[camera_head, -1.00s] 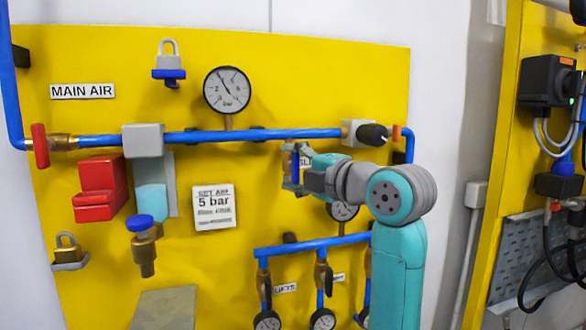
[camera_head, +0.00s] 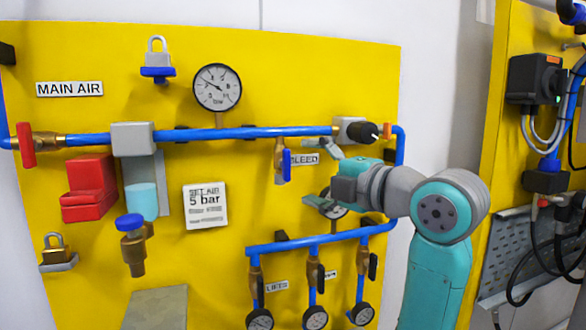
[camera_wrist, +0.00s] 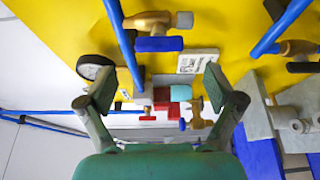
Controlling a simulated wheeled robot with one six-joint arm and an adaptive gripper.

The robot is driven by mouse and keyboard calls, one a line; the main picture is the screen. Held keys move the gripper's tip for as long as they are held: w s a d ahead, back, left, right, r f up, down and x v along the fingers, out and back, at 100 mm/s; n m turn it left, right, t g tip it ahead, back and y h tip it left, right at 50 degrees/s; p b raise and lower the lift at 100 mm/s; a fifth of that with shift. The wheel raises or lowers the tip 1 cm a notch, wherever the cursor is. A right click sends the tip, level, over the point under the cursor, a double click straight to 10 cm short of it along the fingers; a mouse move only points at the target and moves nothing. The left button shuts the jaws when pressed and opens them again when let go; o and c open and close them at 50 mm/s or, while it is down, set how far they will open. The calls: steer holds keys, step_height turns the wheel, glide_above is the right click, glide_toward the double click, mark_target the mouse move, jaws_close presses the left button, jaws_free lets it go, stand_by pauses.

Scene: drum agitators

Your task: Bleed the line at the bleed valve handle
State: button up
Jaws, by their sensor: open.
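In the wrist view the blue handle (camera_wrist: 159,44) lies ahead of my fingers, near the top, right of the pipe. My gripper (camera_head: 321,174) is open and empty, to the right of the handle and apart from it. Both fingers (camera_wrist: 160,103) show spread wide in the wrist view with nothing between them.
The main pipe (camera_head: 235,132) runs just above, ending at a grey block with a black knob (camera_head: 362,131). A small gauge (camera_head: 337,211) is partly hidden behind my gripper. The lower blue manifold (camera_head: 300,242) with several valves is below.

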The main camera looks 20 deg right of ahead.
steer(key=shift+v, duration=2.25)
step_height(320, 180, down, 21)
steer(key=w+m+h, duration=0.2)
steer(key=w+m, duration=0.1)
steer(key=m, duration=0.6)
steer(key=s+a+f+m+h, duration=0.15)
steer(key=s+f+m, duration=0.3)
steer(key=f, duration=0.55)
steer(key=s+f+m+h, duration=0.25)
steer(key=s+f, duration=0.25)
steer(key=f, duration=0.6)
steer(key=s+a+f+m+h, duration=0.1)
steer(key=s+f+m, duration=0.1)
steer(key=s+f, duration=0.45)
steer(key=s+f+m, duration=0.3)
steer(key=s+f, duration=0.1)
steer(key=s, duration=0.5)
steer(key=s+a+m+g, duration=0.1)
steer(key=s, duration=1.9)
steer(key=shift+s+a+m+g, duration=0.2)
steer(key=shift+a+m+g, duration=0.1)
steer(key=shift+g, duration=0.1)
